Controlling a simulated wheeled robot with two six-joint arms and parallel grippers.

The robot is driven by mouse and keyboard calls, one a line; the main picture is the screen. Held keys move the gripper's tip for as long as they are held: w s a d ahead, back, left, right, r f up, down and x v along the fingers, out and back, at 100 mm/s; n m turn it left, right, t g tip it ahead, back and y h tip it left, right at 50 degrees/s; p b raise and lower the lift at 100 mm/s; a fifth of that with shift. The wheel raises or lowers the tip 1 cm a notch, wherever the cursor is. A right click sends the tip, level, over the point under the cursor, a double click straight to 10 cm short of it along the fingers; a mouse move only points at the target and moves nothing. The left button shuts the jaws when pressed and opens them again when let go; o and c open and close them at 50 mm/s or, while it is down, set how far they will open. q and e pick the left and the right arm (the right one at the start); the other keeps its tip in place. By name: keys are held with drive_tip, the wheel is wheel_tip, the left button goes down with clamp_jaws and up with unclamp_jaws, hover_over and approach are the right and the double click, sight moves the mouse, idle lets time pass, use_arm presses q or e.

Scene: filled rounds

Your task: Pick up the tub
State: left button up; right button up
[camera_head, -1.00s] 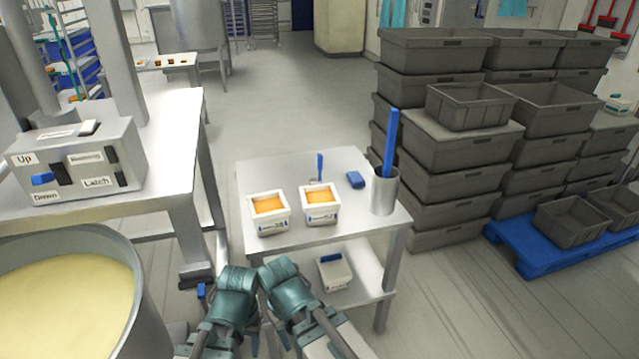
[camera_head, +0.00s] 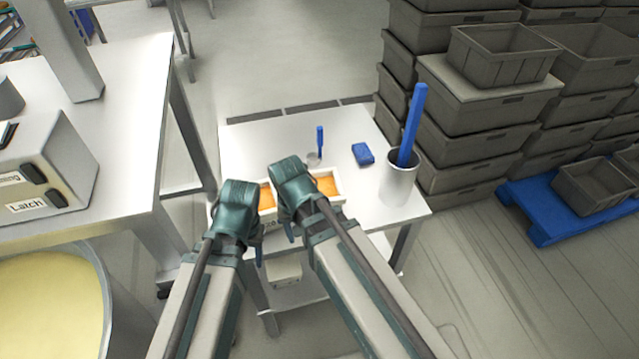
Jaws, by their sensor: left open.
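Contact with either tub cannot be told. Another white tub (camera_head: 285,271) is on the lower shelf.
A steel cup (camera_head: 399,183) with a long blue tool, a blue block (camera_head: 362,154) and a small blue-handled tool (camera_head: 320,142) are on the table. A vat of pale yellow (camera_head: 45,310) stands left. Grey crates (camera_head: 470,140) are stacked right.

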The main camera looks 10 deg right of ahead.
use_arm(q)
wheel_tip(320, 180, up, 10)
drive_tip(key=p, duration=0.8)
use_arm(e)
drive_tip(key=w+d+r+m+y, duration=0.1)
drive_tip(key=w+d+r+m, duration=0.85)
drive_tip(key=m, duration=0.75)
use_arm(q)
wheel_tip(320, 180, down, 9)
drive_tip(key=b, duration=0.8)
drive_tip(key=shift+b, duration=0.4)
use_arm(e)
drive_tip(key=f, duration=0.5)
drive_tip(key=a+f, duration=0.1)
drive_tip(key=f, duration=0.2)
drive_tip(key=shift+w+f, duration=0.35)
use_arm(q)
drive_tip(key=shift+s+f, duration=0.1)
drive_tip(key=shift+f, duration=0.1)
use_arm(e)
drive_tip(key=shift+f, duration=0.1)
wheel_tip(320, 180, down, 5)
drive_tip(key=b, duration=0.5)
drive_tip(key=shift+s, duration=0.1)
use_arm(q)
wheel_tip(320, 180, down, 5)
drive_tip(key=shift+r, duration=0.1)
use_arm(e)
clamp_jaws()
